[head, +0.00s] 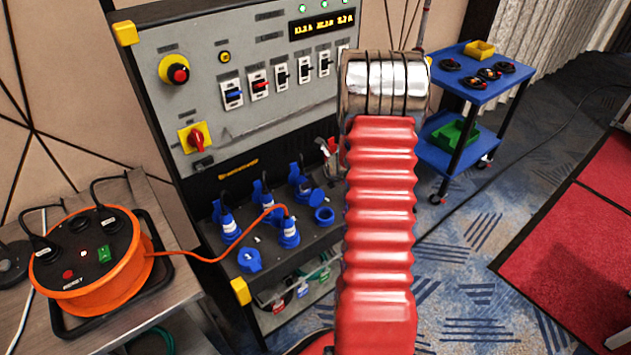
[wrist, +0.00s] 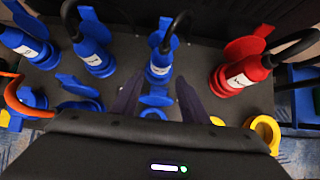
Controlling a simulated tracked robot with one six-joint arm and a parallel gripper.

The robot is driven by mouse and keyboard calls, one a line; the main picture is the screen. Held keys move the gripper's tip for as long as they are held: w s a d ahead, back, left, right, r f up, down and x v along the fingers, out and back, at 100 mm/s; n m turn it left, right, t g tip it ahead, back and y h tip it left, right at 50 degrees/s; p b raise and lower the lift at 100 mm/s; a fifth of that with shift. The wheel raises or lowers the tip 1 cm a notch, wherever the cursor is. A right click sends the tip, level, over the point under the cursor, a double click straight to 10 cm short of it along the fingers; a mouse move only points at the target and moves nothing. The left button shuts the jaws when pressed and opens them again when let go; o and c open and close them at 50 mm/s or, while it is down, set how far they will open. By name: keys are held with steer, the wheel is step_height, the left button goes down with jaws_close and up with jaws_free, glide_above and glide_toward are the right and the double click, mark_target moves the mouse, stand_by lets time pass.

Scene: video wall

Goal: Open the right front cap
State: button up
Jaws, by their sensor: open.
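My gripper (wrist: 158,92) is open in the wrist view, its two dark fingers apart above the front row of the socket shelf. A blue cap (wrist: 155,99) shows between the fingers. Further right in the front row is a yellow ring-shaped cap or socket (wrist: 266,131), partly hidden. Which of these is the right front cap is not clear. In the head view my red arm hides the gripper and the right part of the shelf.
Blue plugs (wrist: 160,64) with black cables and a red plug (wrist: 242,73) stand behind the front row. An orange cable runs from the reel (head: 95,265) to a front blue plug (head: 288,232). A blue trolley (head: 480,75) stands at the right.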

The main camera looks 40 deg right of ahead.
steer(key=shift+s, duration=0.15)
steer(key=shift+s+r, duration=0.15)
steer(key=shift+r, duration=0.05)
steer(key=v, duration=1.3)
stand_by(0.5)
